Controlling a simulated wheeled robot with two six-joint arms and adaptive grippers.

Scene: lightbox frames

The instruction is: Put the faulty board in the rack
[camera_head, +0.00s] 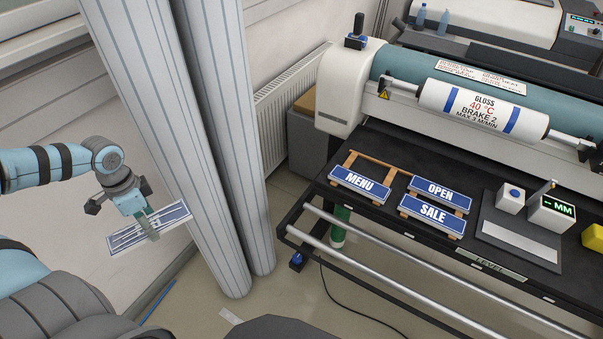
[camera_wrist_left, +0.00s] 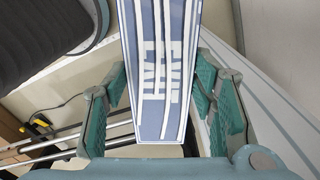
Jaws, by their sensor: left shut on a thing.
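My left gripper (camera_head: 147,222) is shut on a blue and white board (camera_head: 122,241), held in the air at the left, in front of the ribbed columns. In the left wrist view the board (camera_wrist_left: 158,120) sits between the green fingers; its white lettering looks doubled and smeared, perhaps EXIT. Three boards with clean print lie on the black table: MENU (camera_head: 360,182), OPEN (camera_head: 440,193) and SALE (camera_head: 432,214). Wooden slats (camera_head: 372,159) show behind and under them. I cannot tell which thing is the rack. My right gripper is not in view.
Pale ribbed columns (camera_head: 214,150) stand between the held board and the table (camera_head: 320,195). A printing roller (camera_head: 480,110) spans the table's back. A grey plate (camera_head: 515,235) with small devices lies at the right. A rail (camera_head: 400,270) runs along the front.

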